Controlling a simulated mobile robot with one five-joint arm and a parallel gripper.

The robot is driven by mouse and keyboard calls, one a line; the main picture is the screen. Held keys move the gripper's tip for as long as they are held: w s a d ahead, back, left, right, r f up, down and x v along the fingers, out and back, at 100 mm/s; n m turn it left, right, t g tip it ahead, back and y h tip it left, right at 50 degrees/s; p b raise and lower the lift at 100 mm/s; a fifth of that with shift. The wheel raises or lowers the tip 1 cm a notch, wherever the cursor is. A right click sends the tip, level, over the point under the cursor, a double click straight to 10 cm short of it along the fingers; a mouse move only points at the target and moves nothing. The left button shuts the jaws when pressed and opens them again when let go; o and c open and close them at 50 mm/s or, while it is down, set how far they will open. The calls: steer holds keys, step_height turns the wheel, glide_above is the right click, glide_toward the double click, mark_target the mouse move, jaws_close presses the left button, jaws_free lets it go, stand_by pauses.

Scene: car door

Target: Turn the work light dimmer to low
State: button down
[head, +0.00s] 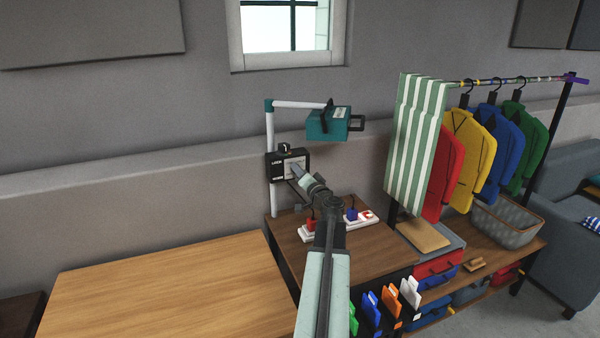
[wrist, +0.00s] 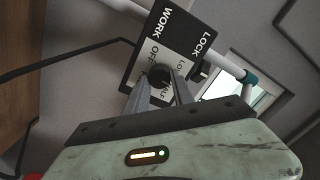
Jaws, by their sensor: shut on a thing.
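The work light has a teal lamp head (head: 322,126) on a white post beside the wall. Its black control box (head: 273,167) is mounted on the post. In the wrist view the box face (wrist: 188,38) reads WORK and LOCK, with a pale dial plate (wrist: 137,62) showing OFF, part of LO and part of HALF. My gripper (head: 296,172) reaches the front of the box. In the wrist view my gripper (wrist: 160,84) is shut on the dark dimmer knob (wrist: 159,72) at the plate's middle. The fingers hide part of the plate, and I cannot tell the knob's setting.
A small black lock knob (head: 284,148) stands on top of the box. A white power strip (head: 370,219) with plugs lies on the brown cabinet below. A striped cloth (head: 413,140) and a clothes rail stand right. The wooden table (head: 170,290) at left is bare.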

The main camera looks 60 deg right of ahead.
steer(key=shift+a+r+n+p, duration=0.1)
steer(key=shift+n+p, duration=0.5)
steer(key=shift+n, duration=4.4)
steer(key=c, duration=1.1)
jaws_free()
steer(key=v, duration=0.7)
steer(key=shift+s+a+r, duration=0.1)
steer(key=shift+s+a, duration=0.05)
steer(key=shift+s, duration=0.2)
